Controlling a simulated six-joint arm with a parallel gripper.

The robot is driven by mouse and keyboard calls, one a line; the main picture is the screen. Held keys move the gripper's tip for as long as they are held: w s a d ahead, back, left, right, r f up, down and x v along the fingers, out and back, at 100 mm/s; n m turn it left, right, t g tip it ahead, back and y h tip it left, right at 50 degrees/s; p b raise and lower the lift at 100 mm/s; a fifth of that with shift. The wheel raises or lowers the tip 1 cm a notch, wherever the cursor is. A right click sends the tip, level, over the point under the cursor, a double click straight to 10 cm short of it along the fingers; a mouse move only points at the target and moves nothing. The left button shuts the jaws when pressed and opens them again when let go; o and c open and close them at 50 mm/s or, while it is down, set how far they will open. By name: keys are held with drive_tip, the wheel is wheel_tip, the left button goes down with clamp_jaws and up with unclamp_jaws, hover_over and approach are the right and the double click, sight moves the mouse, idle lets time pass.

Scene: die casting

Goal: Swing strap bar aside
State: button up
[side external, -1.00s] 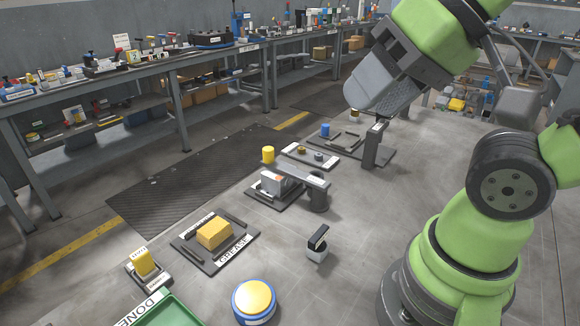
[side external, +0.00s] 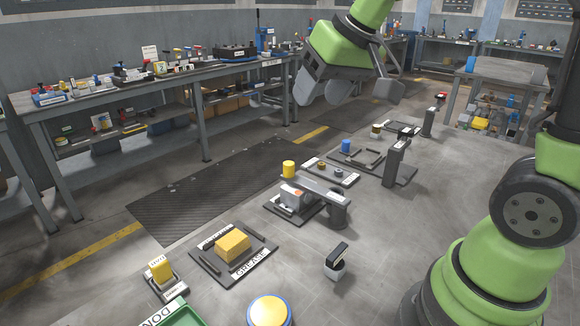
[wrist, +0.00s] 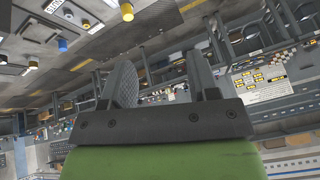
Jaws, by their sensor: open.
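The strap bar (side external: 318,187) is a flat grey bar in the side view. One end sits on a dark round post (side external: 337,210), and it reaches back left across a small fixture holding a pale grey block (side external: 292,196). The bar lies level over the fixture; whether it touches the block is unclear. My gripper (side external: 322,98) hangs high above the bench, well apart from the bar. It also shows in the wrist view (wrist: 160,68), with its two fingers spread and nothing between them. I cannot make out the bar in the wrist view.
A yellow cylinder (side external: 289,169) stands just behind the bar. A tall grey post (side external: 396,162) and a blue cylinder (side external: 346,146) stand farther back. In front are a grease tray (side external: 262,254) with a yellow block and a yellow button (side external: 269,311). Bare surface lies right of the bar.

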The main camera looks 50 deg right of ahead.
drive_tip(key=w+d+f, duration=0.4)
drive_tip(key=w+f, duration=0.1)
drive_tip(key=w, duration=0.1)
drive_tip(key=n+g+h, duration=0.1)
drive_tip(key=g, duration=0.1)
approach(289, 164)
drive_tip(key=f, duration=0.2)
drive_tip(key=shift+t, duration=0.3)
drive_tip(key=x, duration=0.9)
drive_tip(key=shift+w+d+r, duration=0.1)
drive_tip(key=shift+d, duration=0.1)
clamp_jaws()
